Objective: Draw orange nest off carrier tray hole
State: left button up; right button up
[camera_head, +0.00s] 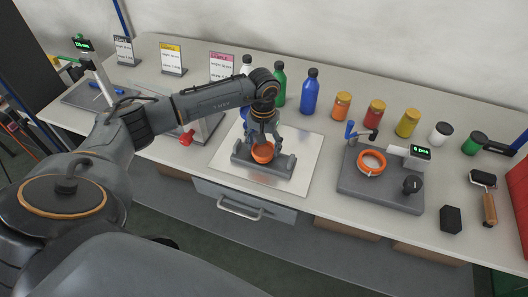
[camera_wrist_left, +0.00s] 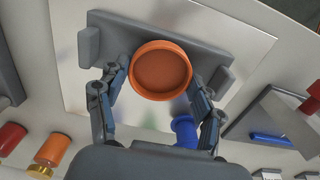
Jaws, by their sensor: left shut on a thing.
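The orange nest (camera_head: 262,153) is a round, shallow cup at the middle of the grey carrier tray (camera_head: 279,167). My left gripper (camera_head: 263,140) comes down from above and is shut on the nest. In the left wrist view the nest (camera_wrist_left: 161,72) sits between the two fingers (camera_wrist_left: 158,92), open side facing the camera. The carrier tray (camera_wrist_left: 118,36) shows behind it, with a raised block at each end. The nest covers the tray hole, and I cannot tell whether its underside is clear of the tray. My right gripper is not in view.
The tray stands on a shiny metal plate (camera_head: 300,143) near the bench's front edge. Several bottles and jars line the back, including a blue bottle (camera_head: 309,91). To the right, a grey fixture (camera_head: 383,191) carries an orange ring (camera_head: 371,163). A drawer (camera_head: 243,203) is below.

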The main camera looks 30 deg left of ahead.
aim_at(264, 151)
pick_arm(q)
jog(key=shift+r+p, duration=0.95)
jog(key=shift+r, duration=1.3)
